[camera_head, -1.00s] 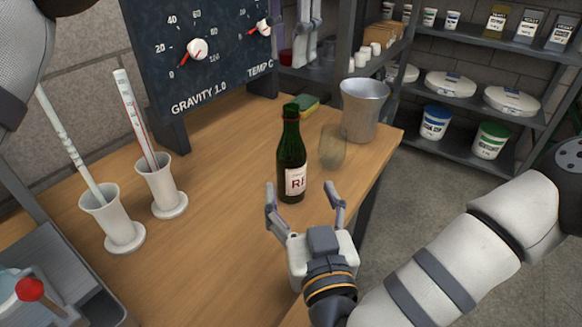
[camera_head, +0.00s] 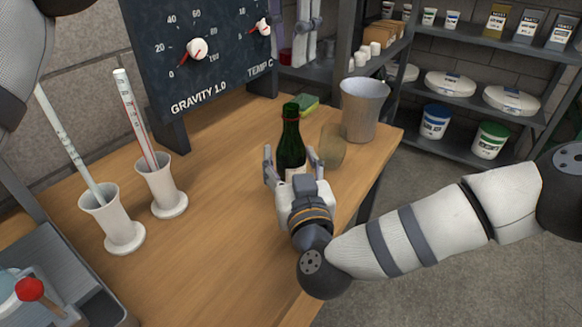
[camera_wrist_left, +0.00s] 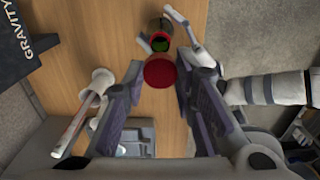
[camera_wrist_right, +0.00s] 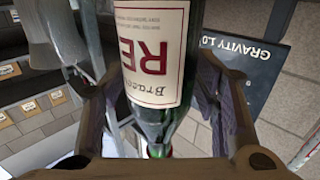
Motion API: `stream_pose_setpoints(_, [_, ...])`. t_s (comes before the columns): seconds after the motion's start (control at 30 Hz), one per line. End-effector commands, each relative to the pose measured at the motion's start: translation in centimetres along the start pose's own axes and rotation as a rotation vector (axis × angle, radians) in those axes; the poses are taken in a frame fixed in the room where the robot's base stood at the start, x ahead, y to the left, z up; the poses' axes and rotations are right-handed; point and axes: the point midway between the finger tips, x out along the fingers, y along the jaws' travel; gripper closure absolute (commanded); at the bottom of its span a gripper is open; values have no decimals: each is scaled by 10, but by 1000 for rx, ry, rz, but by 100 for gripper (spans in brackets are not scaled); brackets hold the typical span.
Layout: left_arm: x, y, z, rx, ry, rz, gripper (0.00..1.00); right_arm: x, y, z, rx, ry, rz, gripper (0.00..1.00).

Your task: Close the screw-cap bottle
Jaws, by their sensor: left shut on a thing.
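The green glass bottle (camera_head: 291,140) stands upright on the wooden bench, its label partly covered by my right gripper in the head view. Its white label with red letters fills the middle of the right wrist view (camera_wrist_right: 152,50). My right gripper (camera_head: 292,163) is open with one finger on each side of the bottle; gaps show beside the glass. My left gripper (camera_head: 307,58) points down, high in the head view. In the left wrist view it is shut on a red cap (camera_wrist_left: 160,71). The open bottle mouth (camera_wrist_left: 160,43) shows just beyond the cap, apart from it.
A clear tumbler (camera_head: 333,148) stands close right of the bottle, with a metal bucket (camera_head: 362,112) behind it. Two white-based cylinders (camera_head: 112,222) (camera_head: 162,188) stand at left. A gauge board (camera_head: 195,55) stands behind. The bench between is clear.

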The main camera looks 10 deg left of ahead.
Motion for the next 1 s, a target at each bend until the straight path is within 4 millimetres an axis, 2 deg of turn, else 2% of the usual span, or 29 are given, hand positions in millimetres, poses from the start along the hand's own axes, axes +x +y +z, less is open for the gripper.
stream_pose_setpoints(0.03, [0,0,0,0,0,0,83,0,0,0,0,0,0,64])
stream_pose_setpoints(0.2, [0,0,0,0,0,0,83,0,0,0,0,0,0,100])
stream_pose_setpoints(0.3, [3,1,0,0,2,0,83,0,0,0,0,0,0,100])
stream_pose_setpoints(0.63, [48,0,0,0,1,-3,83,0,0,0,0,0,0,100])
stream_pose_setpoints(1.0, [50,0,1,0,0,-2,83,0,0,0,0,0,0,100])
